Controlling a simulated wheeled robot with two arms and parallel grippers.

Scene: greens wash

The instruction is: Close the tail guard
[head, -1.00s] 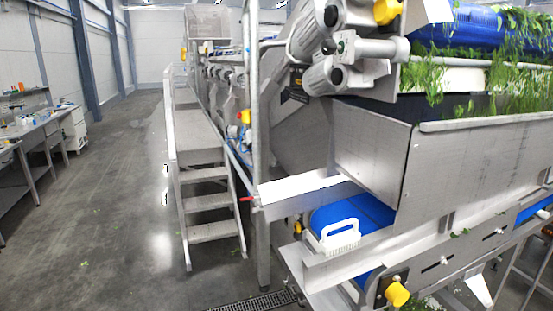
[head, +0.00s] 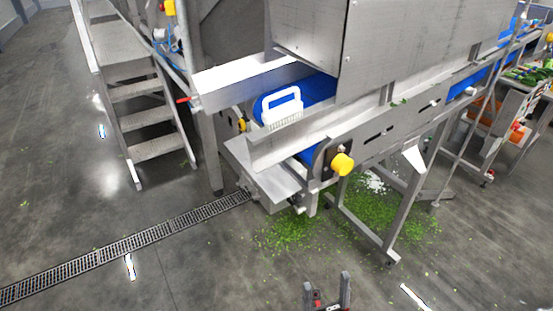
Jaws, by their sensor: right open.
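The conveyor's tail end has a blue belt (head: 318,88). A bright metal panel (head: 245,80) with a red handle-like tip (head: 183,100) sticks out to the left above the belt's end, looking like the tail guard swung open; its hinge cannot be made out. A white brush-like item with a handle (head: 282,110) rests on the belt end. My right gripper (head: 327,290) is at the bottom edge, open and empty, well apart from the panel and low in the picture. My left gripper is not in view.
Green scraps (head: 375,210) litter the floor beneath. Metal steps (head: 145,115) stand at the left. A floor drain (head: 130,240) crosses the open floor.

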